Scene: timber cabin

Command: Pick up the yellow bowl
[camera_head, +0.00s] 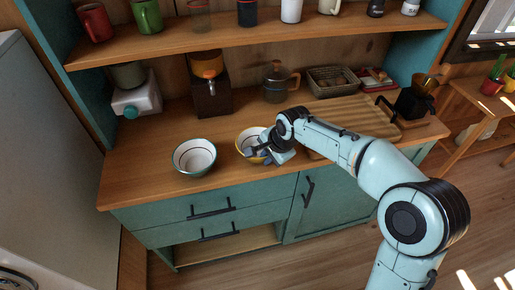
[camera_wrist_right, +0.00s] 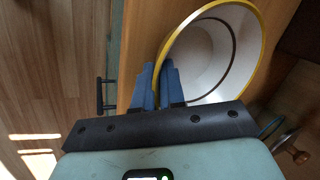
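The yellow bowl (camera_head: 244,142), white inside with a yellow rim, sits upright on the wooden counter (camera_head: 140,180). My right gripper (camera_head: 262,152) is at its near right edge and hides part of it. In the right wrist view, the bowl (camera_wrist_right: 215,60) opens towards the upper right. There the blue fingers of my right gripper (camera_wrist_right: 157,80) stand on either side of the bowl's rim, one inside and one outside, closed close around the wall. My left gripper is not in view.
A white bowl with a teal rim (camera_head: 194,157) stands just left. Behind are a coffee grinder (camera_head: 210,90), a glass pot (camera_head: 276,82) and a basket (camera_head: 333,82). A ribbed wooden board (camera_head: 358,115) lies right. A shelf with mugs (camera_head: 262,37) overhangs the back.

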